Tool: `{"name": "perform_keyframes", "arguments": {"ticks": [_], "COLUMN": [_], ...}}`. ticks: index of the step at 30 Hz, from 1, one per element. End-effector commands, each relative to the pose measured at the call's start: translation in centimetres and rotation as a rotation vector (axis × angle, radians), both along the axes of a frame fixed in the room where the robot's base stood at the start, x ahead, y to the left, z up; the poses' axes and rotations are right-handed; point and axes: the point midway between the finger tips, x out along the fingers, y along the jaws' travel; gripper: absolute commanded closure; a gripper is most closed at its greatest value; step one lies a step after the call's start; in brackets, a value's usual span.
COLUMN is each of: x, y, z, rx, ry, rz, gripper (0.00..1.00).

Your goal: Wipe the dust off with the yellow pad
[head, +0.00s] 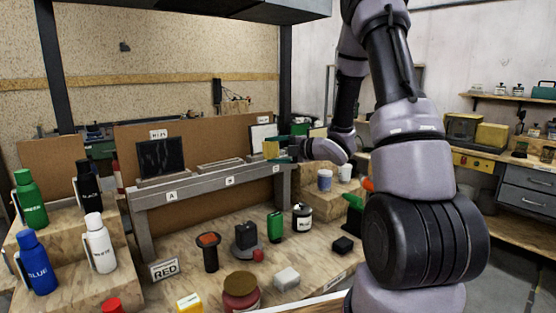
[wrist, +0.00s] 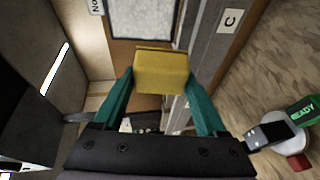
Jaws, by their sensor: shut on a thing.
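My gripper (wrist: 160,88) is shut on the yellow pad (wrist: 162,72), with one teal finger on each side of it. In the head view the pad (head: 271,149) is held up at the right end of the grey raised rack (head: 205,183), near a pale panel (head: 262,138) above label C. In the wrist view that panel (wrist: 145,18) looks pale and speckled, just beyond the pad; I cannot tell whether they touch. A dark panel (head: 160,157) with faint greyish marks stands above label A, under a small sign. A low flat piece (head: 220,165) lies above label B.
Several bottles, including a green one (head: 30,198) and a white one (head: 99,243), stand on wooden steps at left. In front of the rack are a black knob on a disc (head: 246,238), a red jar (head: 240,291) and a white block (head: 286,278). Cups (head: 325,180) stand right of the rack.

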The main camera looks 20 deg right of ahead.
Motion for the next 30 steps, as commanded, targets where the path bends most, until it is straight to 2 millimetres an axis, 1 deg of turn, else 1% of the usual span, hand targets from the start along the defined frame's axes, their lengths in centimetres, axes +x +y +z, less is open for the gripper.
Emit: {"name": "perform_keyframes", "arguments": {"ticks": [3, 7, 11, 21, 26, 30], "x": [-0.8, -0.6, 0.3, 3.5, 4.3, 4.5], "y": [0.4, 0.8, 1.2, 2.5, 2.8, 2.8], "z": [0.6, 0.7, 0.6, 0.1, -0.1, -0.1], "rx": [0.013, 0.017, 0.018, 0.017, 0.017, 0.018], "ry": [-0.033, -0.044, -0.044, -0.045, -0.045, -0.044], "rz": [0.049, 0.066, 0.067, 0.065, 0.064, 0.063], "gripper": [0.70, 0.70, 0.70, 0.70, 0.70, 0.70]}}
